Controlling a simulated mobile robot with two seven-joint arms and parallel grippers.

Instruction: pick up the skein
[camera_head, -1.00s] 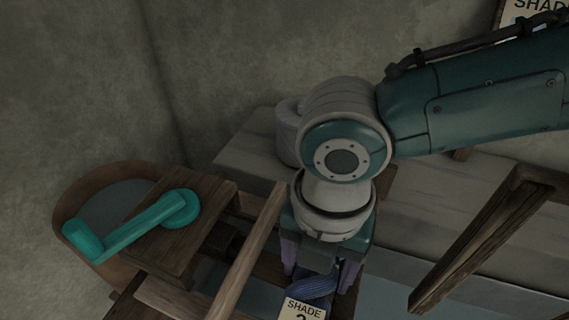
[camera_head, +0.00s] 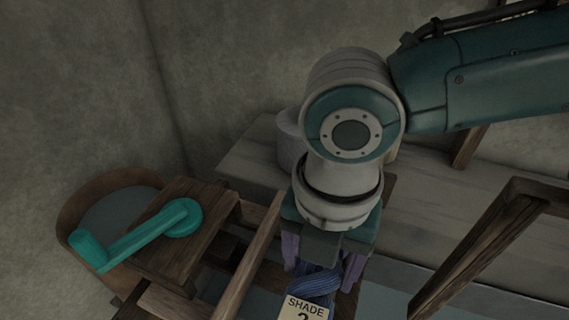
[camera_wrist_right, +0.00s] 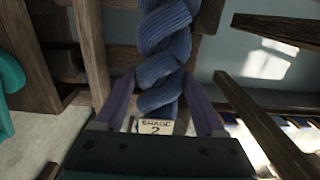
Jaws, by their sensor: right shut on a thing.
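The skein (camera_head: 318,282) is a twisted hank of blue yarn with a cream tag (camera_head: 303,308) reading "SHADE 2". My right gripper (camera_head: 322,270) points down in the head view and is shut on the skein, with a purple finger on each side of it. In the right wrist view the skein (camera_wrist_right: 165,45) runs up from between the fingers of the right gripper (camera_wrist_right: 165,105). Its tag (camera_wrist_right: 156,127) shows close to the palm. The skein's lower end is cut off in the head view. My left gripper is not in view.
Wooden loom beams (camera_head: 250,262) stand left of the gripper, and another beam (camera_head: 470,250) slants at the right. A teal crank (camera_head: 140,235) sits on a wooden block (camera_head: 190,248) at the left. A grey bench (camera_head: 430,215) and a pale round object (camera_head: 291,138) lie behind my arm.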

